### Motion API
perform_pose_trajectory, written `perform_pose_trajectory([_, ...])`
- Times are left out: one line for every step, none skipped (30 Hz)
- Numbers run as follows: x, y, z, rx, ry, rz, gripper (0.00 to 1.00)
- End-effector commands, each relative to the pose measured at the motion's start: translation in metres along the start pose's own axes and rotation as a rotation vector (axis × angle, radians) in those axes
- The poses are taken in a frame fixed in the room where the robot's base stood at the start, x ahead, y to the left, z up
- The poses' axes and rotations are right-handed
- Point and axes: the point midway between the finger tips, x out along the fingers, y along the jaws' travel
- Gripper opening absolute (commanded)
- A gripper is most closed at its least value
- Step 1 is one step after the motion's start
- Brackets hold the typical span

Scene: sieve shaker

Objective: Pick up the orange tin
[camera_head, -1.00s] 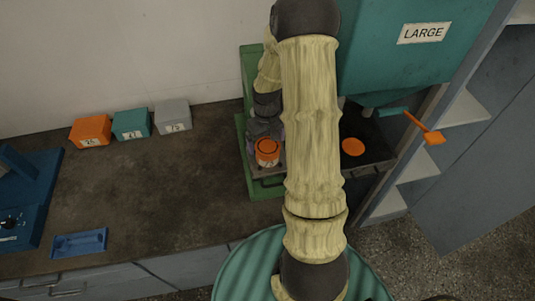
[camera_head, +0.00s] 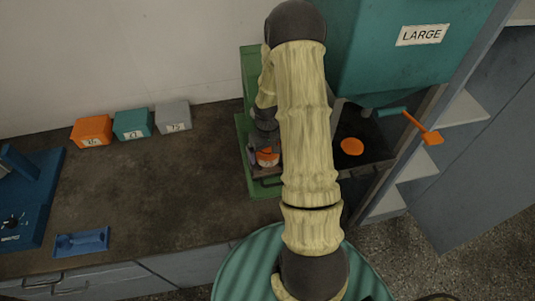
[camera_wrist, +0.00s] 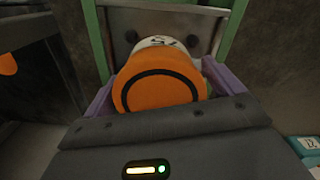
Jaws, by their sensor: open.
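The orange tin (camera_head: 268,160) stands upright at the green-framed stand, left of my forearm in the head view, partly covered by my gripper (camera_head: 266,146). In the wrist view the orange top of the tin (camera_wrist: 160,82), with a dark ring on it, fills the middle. A white label with dark marks shows on its far side. The purple fingers of my gripper (camera_wrist: 159,88) are open, one on each side of the tin. I cannot tell whether they touch it. The tin's lower part is hidden.
The green frame (camera_head: 247,95) rises close behind my gripper. A teal hopper marked LARGE (camera_head: 390,60) hangs to the right, with an orange-ended lever (camera_head: 432,137). An orange disc (camera_head: 352,147) lies below it. Labelled boxes (camera_head: 132,124) stand left; the counter's middle is clear.

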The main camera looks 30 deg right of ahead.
Motion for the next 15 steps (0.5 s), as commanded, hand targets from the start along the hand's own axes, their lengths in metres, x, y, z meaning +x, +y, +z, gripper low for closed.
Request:
perform_pose_trajectory([-0.0001, 0.0, 0.0, 0.0, 0.0, 0.0, 0.93])
perform_pose_trajectory([-0.0001, 0.0, 0.0, 0.0, 0.0, 0.0, 0.93])
perform_pose_trajectory([-0.0002, 0.0, 0.0, 0.0, 0.0, 0.0, 0.93])
perform_pose_trajectory([-0.0002, 0.0, 0.0, 0.0, 0.0, 0.0, 0.93])
perform_pose_trajectory([-0.0002, 0.0, 0.0, 0.0, 0.0, 0.0, 0.93])
perform_pose_trajectory([-0.0002, 0.0, 0.0, 0.0, 0.0, 0.0, 0.85])
perform_pose_trajectory([-0.0002, 0.0, 0.0, 0.0, 0.0, 0.0, 0.79])
perform_pose_trajectory([-0.0002, 0.0, 0.0, 0.0, 0.0, 0.0, 0.73])
perform_pose_trajectory([-0.0002, 0.0, 0.0, 0.0, 0.0, 0.0, 0.65])
perform_pose_trajectory([-0.0002, 0.0, 0.0, 0.0, 0.0, 0.0, 0.59])
perform_pose_trajectory([-0.0002, 0.0, 0.0, 0.0, 0.0, 0.0, 0.53])
perform_pose_trajectory([-0.0002, 0.0, 0.0, 0.0, 0.0, 0.0, 0.49])
perform_pose_trajectory([-0.0002, 0.0, 0.0, 0.0, 0.0, 0.0, 0.49])
perform_pose_trajectory([-0.0002, 0.0, 0.0, 0.0, 0.0, 0.0, 0.49])
perform_pose_trajectory([-0.0004, 0.0, -0.0001, 0.0, 0.0, 0.0, 0.49])
